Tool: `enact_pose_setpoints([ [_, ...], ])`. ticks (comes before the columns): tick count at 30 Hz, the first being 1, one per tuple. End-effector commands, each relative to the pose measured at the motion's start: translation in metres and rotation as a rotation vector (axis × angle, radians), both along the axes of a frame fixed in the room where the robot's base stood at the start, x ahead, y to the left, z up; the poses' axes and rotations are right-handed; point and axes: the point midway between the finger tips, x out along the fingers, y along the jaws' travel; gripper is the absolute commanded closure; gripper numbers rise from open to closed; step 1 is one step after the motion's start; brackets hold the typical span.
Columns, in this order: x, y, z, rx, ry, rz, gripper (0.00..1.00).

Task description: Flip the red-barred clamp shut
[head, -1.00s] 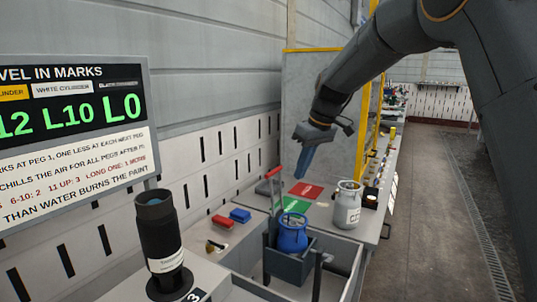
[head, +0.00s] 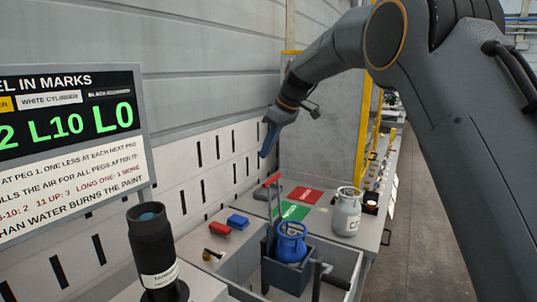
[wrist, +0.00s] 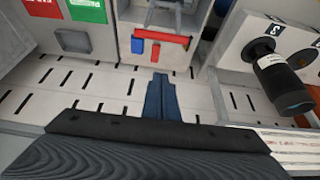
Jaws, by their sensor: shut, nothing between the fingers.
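The clamp's red bar (head: 272,180) tops an upright grey lever, which stands raised at the left of a dark grey holder (head: 287,275). A blue gas cylinder (head: 291,243) sits in the holder, and the clamp is open. The red bar also shows in the wrist view (wrist: 163,36), lying crosswise beyond the fingertips. My gripper (head: 266,153) is shut and empty, its blue fingers pointing down just above and slightly left of the bar in the head view. The fingers (wrist: 160,80) appear apart from the bar; the exact gap is unclear.
A grey-white cylinder (head: 346,212) stands on the bench right of the holder. Red (head: 305,195) and green (head: 292,211) pads lie behind. Small red (head: 219,230) and blue (head: 237,221) blocks lie left. A black upright tube (head: 153,250) stands front left. The slotted wall rises behind.

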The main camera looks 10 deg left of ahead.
Motion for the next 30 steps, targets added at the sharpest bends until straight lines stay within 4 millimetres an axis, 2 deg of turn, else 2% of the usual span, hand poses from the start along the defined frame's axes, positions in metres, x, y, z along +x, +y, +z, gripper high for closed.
enact_pose_setpoints([
  [13,0.011,0.032,-0.077,-0.001,0.003,-0.002,1.0],
  [15,0.007,0.018,-0.073,-0.001,0.002,-0.005,1.0],
  [19,0.003,0.004,-0.075,0.0,0.001,-0.005,1.0],
  [30,-0.001,-0.006,-0.079,-0.001,0.001,-0.003,1.0],
])
